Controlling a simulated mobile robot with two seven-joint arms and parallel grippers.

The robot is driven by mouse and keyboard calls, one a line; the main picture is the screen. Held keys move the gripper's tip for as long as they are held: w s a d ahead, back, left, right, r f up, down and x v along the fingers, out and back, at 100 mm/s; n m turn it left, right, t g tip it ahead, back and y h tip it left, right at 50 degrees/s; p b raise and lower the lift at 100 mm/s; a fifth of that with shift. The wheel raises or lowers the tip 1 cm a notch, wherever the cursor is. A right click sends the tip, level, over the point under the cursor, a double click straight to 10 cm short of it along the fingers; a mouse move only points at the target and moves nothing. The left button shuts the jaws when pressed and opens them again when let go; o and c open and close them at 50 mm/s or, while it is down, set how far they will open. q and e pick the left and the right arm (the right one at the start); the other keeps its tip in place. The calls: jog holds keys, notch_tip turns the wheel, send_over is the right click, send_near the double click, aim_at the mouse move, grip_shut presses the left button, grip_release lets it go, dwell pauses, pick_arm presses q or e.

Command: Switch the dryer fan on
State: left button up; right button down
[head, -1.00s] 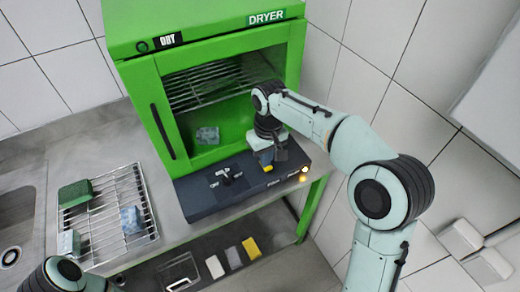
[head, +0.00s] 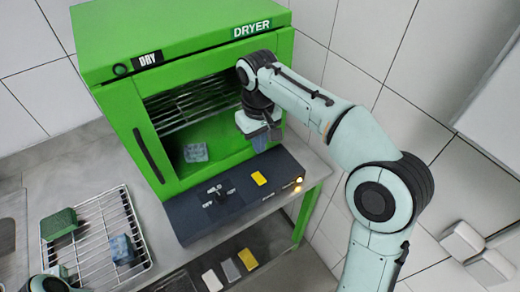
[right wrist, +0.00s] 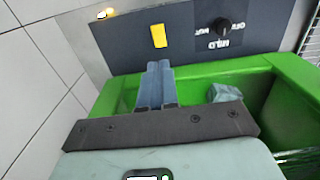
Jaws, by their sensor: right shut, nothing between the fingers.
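The green dryer (head: 110,110) stands open at the front, with a dark control panel (head: 200,225) along its base. A yellow switch (head: 259,178) sits on the panel, in plain sight; it also shows in the right wrist view (right wrist: 158,36). An orange lamp (head: 298,181) glows at the panel's right end, and glows in the wrist view too (right wrist: 106,13). My right gripper (head: 261,146) is shut and empty, behind and above the switch, apart from it. Its fingers (right wrist: 155,80) point toward the switch in the wrist view. My left gripper is out of view.
A black knob (head: 215,192) is left of the switch. A pale blue block (head: 195,152) lies inside the dryer. A wire rack (head: 95,250) holds a green sponge (head: 58,224) and a blue one (head: 122,249). Several flat pieces lie on the shelf below.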

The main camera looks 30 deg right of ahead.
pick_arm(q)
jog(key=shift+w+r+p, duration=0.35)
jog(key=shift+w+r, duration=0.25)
pick_arm(e)
jog(key=shift+w+r, duration=0.15)
jog(key=shift+w, duration=0.45)
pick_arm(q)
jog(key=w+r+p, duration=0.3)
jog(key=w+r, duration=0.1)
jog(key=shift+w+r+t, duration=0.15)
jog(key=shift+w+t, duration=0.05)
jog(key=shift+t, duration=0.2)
pick_arm(e)
notch_tip(320, 180, up, 14)
jog(key=shift+f, duration=0.25)
